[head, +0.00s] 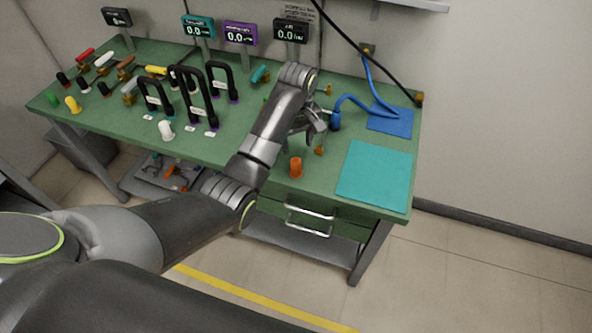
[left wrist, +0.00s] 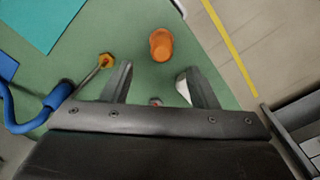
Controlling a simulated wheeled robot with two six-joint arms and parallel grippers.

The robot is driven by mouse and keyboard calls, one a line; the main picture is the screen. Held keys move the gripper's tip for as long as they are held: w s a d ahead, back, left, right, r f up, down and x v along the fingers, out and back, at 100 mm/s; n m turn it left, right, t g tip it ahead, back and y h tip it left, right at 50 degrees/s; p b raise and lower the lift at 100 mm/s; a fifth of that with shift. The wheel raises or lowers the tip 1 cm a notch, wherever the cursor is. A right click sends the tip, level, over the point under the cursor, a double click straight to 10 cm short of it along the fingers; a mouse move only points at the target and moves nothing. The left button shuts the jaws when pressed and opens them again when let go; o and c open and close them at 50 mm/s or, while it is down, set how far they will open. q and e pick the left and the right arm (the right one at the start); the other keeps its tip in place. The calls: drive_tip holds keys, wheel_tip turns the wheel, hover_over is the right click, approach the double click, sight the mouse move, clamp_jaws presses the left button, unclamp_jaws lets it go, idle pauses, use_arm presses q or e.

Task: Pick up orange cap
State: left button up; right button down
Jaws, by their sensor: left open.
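The orange cap (head: 295,166) stands upright near the front edge of the green table, left of the teal mat. It also shows in the left wrist view (left wrist: 161,45), beyond the fingertips and roughly between their lines. My left gripper (head: 318,127) is over the table, behind the cap in the head view. Its two fingers also show in the left wrist view (left wrist: 158,82), spread apart with nothing between them. The gripper is open and apart from the cap. My right gripper is in neither view.
The teal mat (head: 375,175) lies flat at the table's right. A blue hose (head: 350,101) and a small brass fitting (left wrist: 106,60) lie near the gripper. Black handles (head: 222,79), a white cap (head: 166,130) and several valves stand to the left. The table's front edge is close to the orange cap.

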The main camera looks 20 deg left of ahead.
sight(296, 160)
use_arm(q)
drive_tip(key=shift+a+f+p, duration=0.15)
drive_tip(key=shift+f+p, duration=0.45)
drive_tip(key=shift+f, duration=3.6)
drive_tip(key=c, duration=0.9)
